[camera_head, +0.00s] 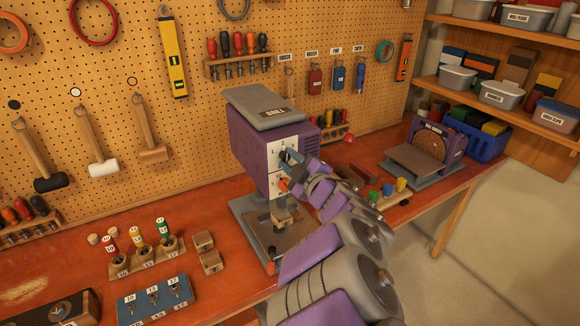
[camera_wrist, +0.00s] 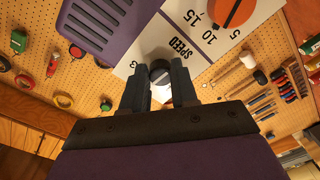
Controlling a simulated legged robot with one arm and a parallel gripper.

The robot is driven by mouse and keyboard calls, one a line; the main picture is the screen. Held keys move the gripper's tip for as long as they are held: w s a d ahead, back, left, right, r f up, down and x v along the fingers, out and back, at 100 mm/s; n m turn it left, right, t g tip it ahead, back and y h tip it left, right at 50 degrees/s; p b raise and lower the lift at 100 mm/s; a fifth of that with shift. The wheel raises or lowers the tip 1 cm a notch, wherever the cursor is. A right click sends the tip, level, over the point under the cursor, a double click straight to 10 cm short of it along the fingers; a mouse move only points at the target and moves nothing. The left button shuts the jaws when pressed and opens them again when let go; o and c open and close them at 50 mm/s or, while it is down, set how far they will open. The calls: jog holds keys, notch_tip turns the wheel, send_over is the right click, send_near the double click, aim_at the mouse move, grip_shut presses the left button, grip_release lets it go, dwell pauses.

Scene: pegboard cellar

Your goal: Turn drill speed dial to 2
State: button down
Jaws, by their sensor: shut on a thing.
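The purple drill (camera_head: 250,145) with a grey top stands on the bench. Its white front panel (camera_wrist: 146,45) carries the word SPEED and a 3 beside the dark round speed dial (camera_wrist: 160,74). My gripper (camera_wrist: 159,88) has its two dark fingers on either side of the dial and is shut on it. A light line crosses the dial face; I cannot tell which number it points at. In the head view my gripper (camera_head: 290,158) reaches the upper part of the panel and hides the dial.
An orange knob (camera_head: 284,185), also in the wrist view (camera_wrist: 235,10), sits on the panel by 5, 10 and 15. Blocks (camera_head: 388,190) and a disc sander (camera_head: 430,155) stand right of the drill. A bit holder (camera_head: 147,257) and blue key plate (camera_head: 153,302) lie left.

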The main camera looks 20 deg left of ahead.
jog(key=shift+s+a+f+n, duration=0.1)
jog(key=shift+n, duration=0.5)
jog(key=c, duration=1.2)
grip_release()
jog(key=shift+o, duration=0.6)
jog(key=shift+s, duration=0.2)
jog(key=shift+o, duration=0.9)
jog(key=shift+w, duration=0.15)
